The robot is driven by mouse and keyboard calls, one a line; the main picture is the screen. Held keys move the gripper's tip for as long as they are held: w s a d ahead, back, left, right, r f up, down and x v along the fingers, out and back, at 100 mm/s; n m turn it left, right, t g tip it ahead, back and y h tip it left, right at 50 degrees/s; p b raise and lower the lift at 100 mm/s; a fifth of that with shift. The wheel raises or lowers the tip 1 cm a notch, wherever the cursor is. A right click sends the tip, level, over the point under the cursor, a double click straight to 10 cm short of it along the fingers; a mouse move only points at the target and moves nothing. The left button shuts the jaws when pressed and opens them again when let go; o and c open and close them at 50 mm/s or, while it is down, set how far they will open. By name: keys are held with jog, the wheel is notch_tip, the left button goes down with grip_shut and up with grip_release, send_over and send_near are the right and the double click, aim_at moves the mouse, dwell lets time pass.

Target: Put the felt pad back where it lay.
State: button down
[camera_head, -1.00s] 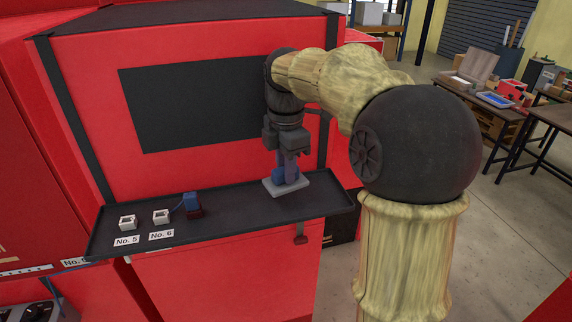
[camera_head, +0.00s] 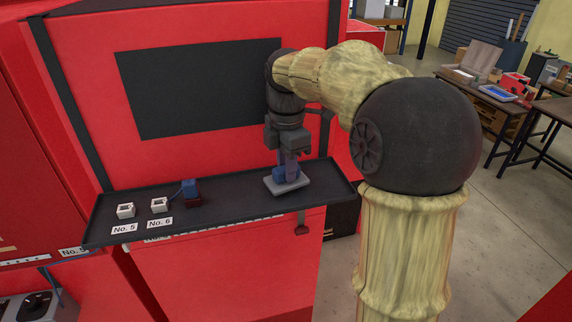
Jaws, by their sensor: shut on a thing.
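My gripper (camera_head: 288,166) points down over the right half of a dark shelf tray (camera_head: 235,207). I cannot tell whether the blue piece touches the plate.
Two small white holders stand at the left, behind labels No. 5 (camera_head: 125,211) and No. 6 (camera_head: 159,205). A red cabinet with a black panel (camera_head: 198,88) rises behind. The tray's middle is clear.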

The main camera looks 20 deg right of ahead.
jog(key=shift+f+b, duration=0.35)
jog(key=shift+f, duration=0.3)
jog(key=c, duration=1.1)
grip_release()
jog(key=shift+c, duration=0.2)
jog(key=shift+r, duration=0.1)
notch_tip(320, 180, up, 17)
jog(key=shift+r, duration=0.1)
